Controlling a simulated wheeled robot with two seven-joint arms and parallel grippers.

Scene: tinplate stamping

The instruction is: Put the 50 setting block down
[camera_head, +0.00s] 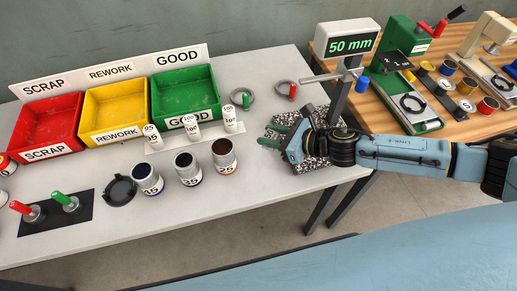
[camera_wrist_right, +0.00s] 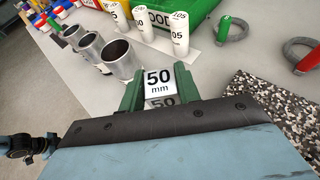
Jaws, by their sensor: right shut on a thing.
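The 50 setting block (camera_wrist_right: 158,85) is a white block with "50 mm" on its face in the right wrist view. It sits between the green fingers of my right gripper (camera_wrist_right: 160,92), which are shut on it. In the head view the right gripper (camera_head: 272,136) is over the table's right part, at the left edge of the speckled plate (camera_head: 315,162). The block is not clear in the head view. I cannot tell whether it touches the table.
Red (camera_head: 45,127), yellow (camera_head: 115,105) and green (camera_head: 185,92) bins line the back. Several cans (camera_head: 187,168) and white numbered cylinders (camera_head: 191,128) stand left of the gripper. Two ring gauges (camera_head: 239,97) lie behind it. A 50 mm display (camera_head: 347,45) stands right.

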